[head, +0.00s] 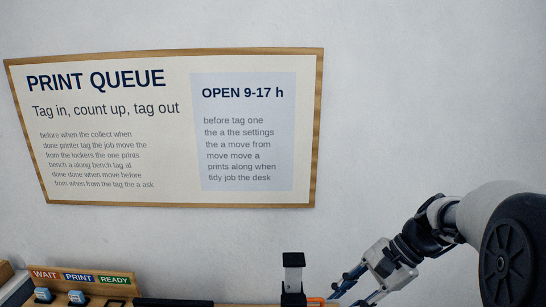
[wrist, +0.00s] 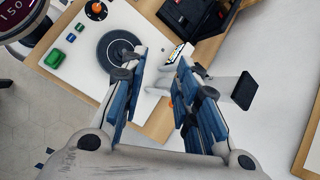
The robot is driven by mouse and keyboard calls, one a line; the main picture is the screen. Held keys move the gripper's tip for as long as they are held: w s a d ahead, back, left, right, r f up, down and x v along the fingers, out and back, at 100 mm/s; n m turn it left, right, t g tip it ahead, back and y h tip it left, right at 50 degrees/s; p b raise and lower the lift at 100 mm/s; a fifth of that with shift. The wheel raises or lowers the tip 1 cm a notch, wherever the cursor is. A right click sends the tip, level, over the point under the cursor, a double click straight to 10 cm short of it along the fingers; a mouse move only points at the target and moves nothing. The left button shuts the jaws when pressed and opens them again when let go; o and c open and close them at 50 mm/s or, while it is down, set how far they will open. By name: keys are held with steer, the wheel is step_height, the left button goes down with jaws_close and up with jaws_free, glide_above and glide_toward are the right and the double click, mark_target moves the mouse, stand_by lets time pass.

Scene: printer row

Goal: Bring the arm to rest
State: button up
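My arm comes in from the right edge in the head view, bent, with my gripper (head: 350,286) low and pointing down to the left. Its lower part is cut off by the bottom edge. In the wrist view my gripper (wrist: 160,58) has its two blue-padded fingers apart, with nothing held between them. Beyond the fingers lies a white panel (wrist: 82,62) with a dark round disc (wrist: 117,47), an orange knob (wrist: 96,10) and small green and blue blocks. I cannot tell from these views whether the fingers clear everything below.
A rack (head: 80,280) labelled WAIT, PRINT, READY stands at lower left. A black-topped post (head: 293,262) rises near my gripper and also shows in the wrist view (wrist: 244,90). A dark device (wrist: 188,14) sits at the top. A framed PRINT QUEUE board (head: 165,125) hangs on the wall.

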steer(key=s+r+n+t+h, duration=0.1)
steer(key=s+n+t+h, duration=0.1)
steer(key=s+n, duration=0.4)
steer(key=s+a+r+n+t+h, duration=0.1)
steer(key=s+n+h, duration=0.4)
steer(key=s, duration=1)
steer(key=shift+a+r+n+t+h, duration=0.2)
steer(key=shift+r+n+t+h, duration=0.1)
steer(key=shift+r+n+t, duration=0.45)
steer(key=shift+a, duration=0.1)
